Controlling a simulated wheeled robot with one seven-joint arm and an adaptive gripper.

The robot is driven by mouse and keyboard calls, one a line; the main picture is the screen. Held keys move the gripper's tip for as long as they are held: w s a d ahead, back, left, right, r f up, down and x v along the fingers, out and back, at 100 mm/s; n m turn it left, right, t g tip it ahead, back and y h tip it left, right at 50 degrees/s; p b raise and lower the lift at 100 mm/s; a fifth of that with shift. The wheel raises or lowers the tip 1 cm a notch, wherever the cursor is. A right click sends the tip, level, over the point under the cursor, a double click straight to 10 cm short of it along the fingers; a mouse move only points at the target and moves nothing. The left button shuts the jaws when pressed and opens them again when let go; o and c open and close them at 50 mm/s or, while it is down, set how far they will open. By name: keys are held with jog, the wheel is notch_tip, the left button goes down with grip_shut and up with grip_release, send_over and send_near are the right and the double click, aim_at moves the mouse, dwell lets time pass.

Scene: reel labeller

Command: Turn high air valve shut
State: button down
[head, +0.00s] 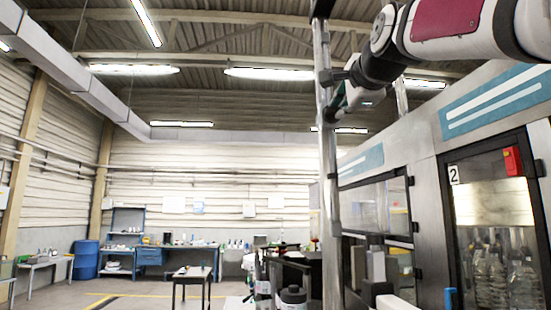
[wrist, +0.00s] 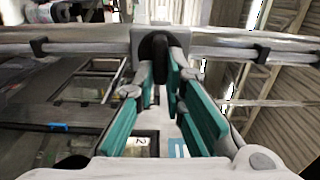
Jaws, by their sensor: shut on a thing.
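The high air valve shows in the wrist view as a grey block on a pale pipe (wrist: 85,48), with a dark handle (wrist: 160,47) at its middle. My gripper (wrist: 160,80) has teal finger pads, and its tips close in on either side of the handle's lower end. It is shut on the handle. In the head view my gripper (head: 344,98) is high up beside the upright metal pipe (head: 327,170), partly hidden by my arm and the pipe. The valve itself cannot be made out clearly there, and the exact handle angle is hard to tell.
A large machine with glass doors (head: 488,225) and bottles inside fills the right side, close to my arm. A dark table (head: 193,278), a blue workbench (head: 160,257) and a blue drum (head: 85,260) stand farther back. Open floor lies at lower left.

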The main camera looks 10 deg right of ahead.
jog(key=shift+f+m, duration=0.1)
jog(key=shift+m, duration=0.2)
jog(key=c, duration=1.7)
grip_release()
jog(key=shift+o, duration=0.2)
jog(key=shift+s, duration=0.15)
jog(key=s, duration=1.1)
jog(key=shift+s, duration=0.4)
